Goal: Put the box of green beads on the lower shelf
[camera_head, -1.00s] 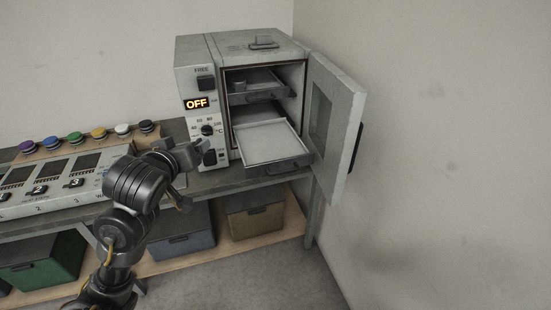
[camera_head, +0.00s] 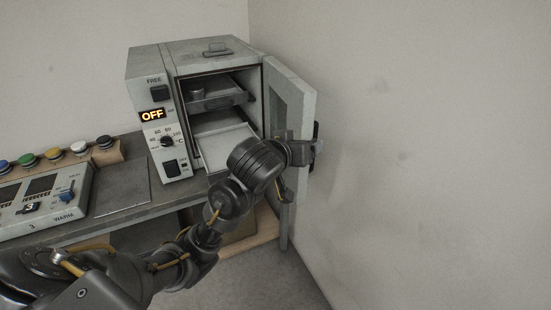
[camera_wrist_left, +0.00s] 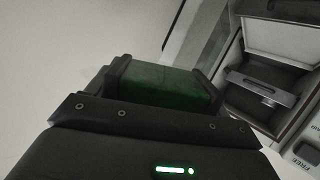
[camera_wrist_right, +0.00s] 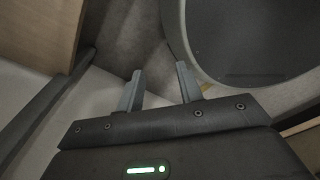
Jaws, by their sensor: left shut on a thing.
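My left gripper (camera_head: 303,152) is in front of the oven's open door in the head view. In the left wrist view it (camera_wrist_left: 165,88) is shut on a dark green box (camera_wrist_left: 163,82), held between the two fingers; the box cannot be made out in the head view. The lower shelf (camera_head: 226,146) is a pale tray drawn partly out of the oven, its front partly hidden by my left arm. It also shows in the left wrist view (camera_wrist_left: 285,40), which sees the oven upside down. My right gripper (camera_wrist_right: 160,90) is open and empty, low near the floor.
The oven (camera_head: 160,65) reads OFF. Its open door (camera_head: 292,90) stands to the right, close to my left gripper.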

